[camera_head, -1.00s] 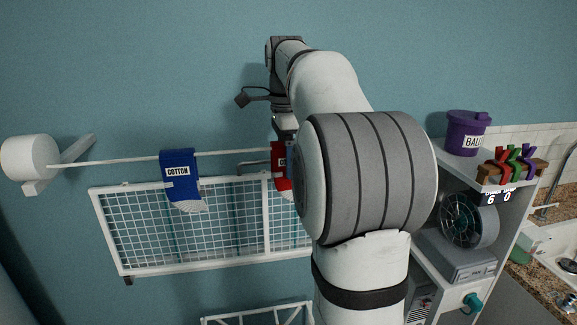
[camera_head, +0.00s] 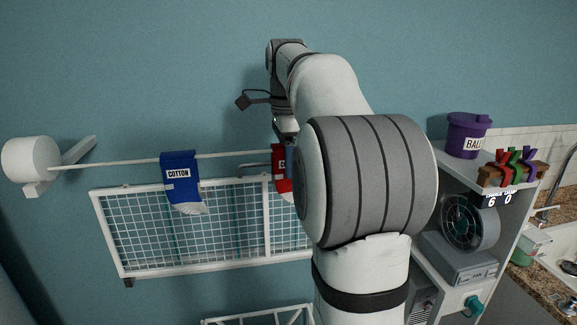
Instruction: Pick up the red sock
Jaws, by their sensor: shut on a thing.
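The red sock (camera_head: 280,180) hangs at the white line in the middle of the view, with a pale lower end. Its right part is hidden behind my arm. My gripper (camera_head: 283,146) points down at the top of the red sock and is shut on it; the fingertips are small and partly hidden. A blue sock (camera_head: 182,185) labelled COTTON hangs over the line to the left, apart from the gripper.
A white line (camera_head: 120,161) runs from a round wall reel (camera_head: 30,158). A white mesh rack (camera_head: 150,262) is below the socks. At right, a shelf holds a purple bin (camera_head: 466,135) and coloured pegs (camera_head: 512,165), with a fan (camera_head: 468,222) underneath.

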